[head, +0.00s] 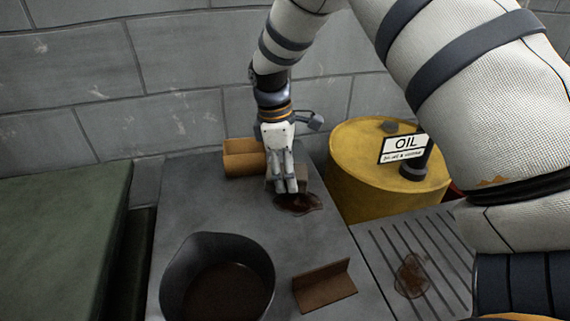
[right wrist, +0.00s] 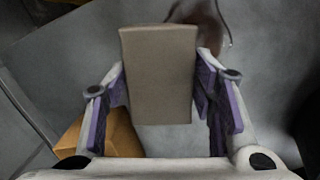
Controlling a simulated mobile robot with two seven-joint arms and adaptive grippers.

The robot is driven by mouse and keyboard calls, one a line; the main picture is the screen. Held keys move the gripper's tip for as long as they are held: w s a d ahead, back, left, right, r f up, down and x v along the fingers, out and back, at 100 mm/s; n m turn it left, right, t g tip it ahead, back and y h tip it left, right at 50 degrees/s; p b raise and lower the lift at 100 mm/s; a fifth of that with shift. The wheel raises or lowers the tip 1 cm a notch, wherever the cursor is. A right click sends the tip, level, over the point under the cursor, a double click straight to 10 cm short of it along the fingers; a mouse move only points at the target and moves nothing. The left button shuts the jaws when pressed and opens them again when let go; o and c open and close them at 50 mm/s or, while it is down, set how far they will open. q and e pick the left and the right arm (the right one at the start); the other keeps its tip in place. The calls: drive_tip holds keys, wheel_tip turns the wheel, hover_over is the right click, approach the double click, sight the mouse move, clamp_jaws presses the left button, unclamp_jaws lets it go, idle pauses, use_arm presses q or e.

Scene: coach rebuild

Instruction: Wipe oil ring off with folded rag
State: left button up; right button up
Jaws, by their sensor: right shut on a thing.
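My right gripper (head: 287,188) points down over the grey worktop. It is shut on the folded rag (right wrist: 158,75), a grey-brown block between the two fingers in the right wrist view. In the head view only a little of the rag (head: 271,184) shows behind the fingers. The dark oil ring (head: 300,206) lies on the worktop just under and in front of the fingertips. It also shows beyond the rag in the right wrist view (right wrist: 207,22). Whether the rag touches the oil is hard to tell. My left gripper is not in view.
A brown box (head: 243,158) stands behind the gripper. A yellow oil drum (head: 365,178) is close on the right. A dark round pan (head: 218,250) and a brown angled piece (head: 325,286) stand at the front. Another brown stain (head: 411,277) lies on the ribbed surface at right.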

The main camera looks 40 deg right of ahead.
drive_tip(key=shift+f, duration=1)
idle(0.6)
